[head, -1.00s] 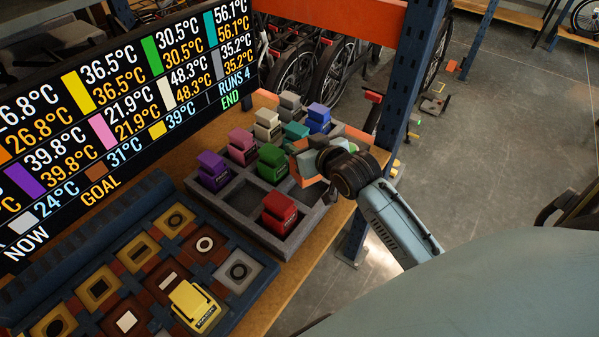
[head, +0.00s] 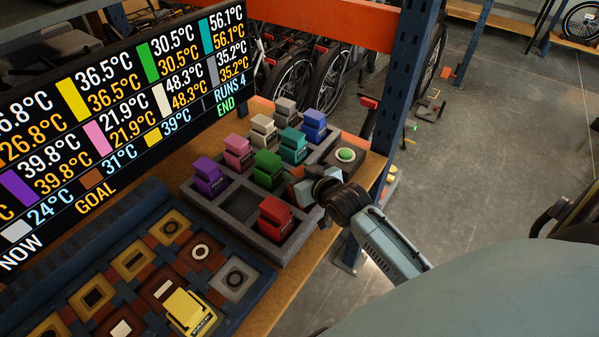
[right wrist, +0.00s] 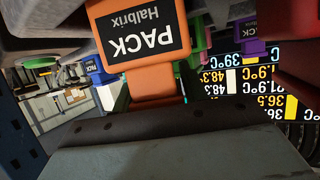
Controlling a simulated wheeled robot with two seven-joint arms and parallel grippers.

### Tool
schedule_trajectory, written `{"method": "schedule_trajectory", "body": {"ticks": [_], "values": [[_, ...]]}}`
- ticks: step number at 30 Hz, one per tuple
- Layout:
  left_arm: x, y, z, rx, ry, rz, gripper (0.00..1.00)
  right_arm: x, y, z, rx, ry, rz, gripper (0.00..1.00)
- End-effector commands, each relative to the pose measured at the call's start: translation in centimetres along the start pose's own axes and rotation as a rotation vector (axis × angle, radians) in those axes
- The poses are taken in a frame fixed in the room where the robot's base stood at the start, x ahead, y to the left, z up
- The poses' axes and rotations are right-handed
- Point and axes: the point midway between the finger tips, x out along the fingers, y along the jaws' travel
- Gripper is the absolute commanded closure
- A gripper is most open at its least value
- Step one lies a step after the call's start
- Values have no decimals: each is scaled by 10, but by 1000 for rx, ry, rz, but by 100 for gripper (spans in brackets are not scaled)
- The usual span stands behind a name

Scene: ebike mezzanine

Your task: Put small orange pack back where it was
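The small orange pack (right wrist: 150,45) fills the upper middle of the right wrist view, with a black label reading PACK Halbrix, upside down in that picture. In the head view only a little of its orange shows, by my right gripper (head: 305,184). My right gripper appears shut on the pack, with a grey finger on each side of it. It is over the front right side of the grey divided tray (head: 288,254), between the red pack (head: 277,216) and the green button. Whether the pack touches the tray is hidden. My left gripper is out of view.
Purple (head: 209,175), pink (head: 238,152), green (head: 267,168), teal (head: 293,145), blue (head: 314,125), white and grey packs stand in the tray. One compartment (head: 240,205) is empty. A post (head: 408,80) rises behind.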

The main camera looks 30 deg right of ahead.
Motion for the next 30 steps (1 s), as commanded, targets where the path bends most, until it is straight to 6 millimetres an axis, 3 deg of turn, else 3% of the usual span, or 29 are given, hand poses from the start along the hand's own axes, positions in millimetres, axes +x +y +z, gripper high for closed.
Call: {"method": "schedule_trajectory", "body": {"ticks": [4,14,20,30], "values": [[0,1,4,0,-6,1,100,0,0,0,0,0,0,40],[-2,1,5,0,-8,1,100,-2,0,-4,0,0,0,40],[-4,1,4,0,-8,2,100,-30,0,-2,-1,-1,-1,40],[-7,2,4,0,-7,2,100,-98,0,-2,0,-2,0,40]]}}
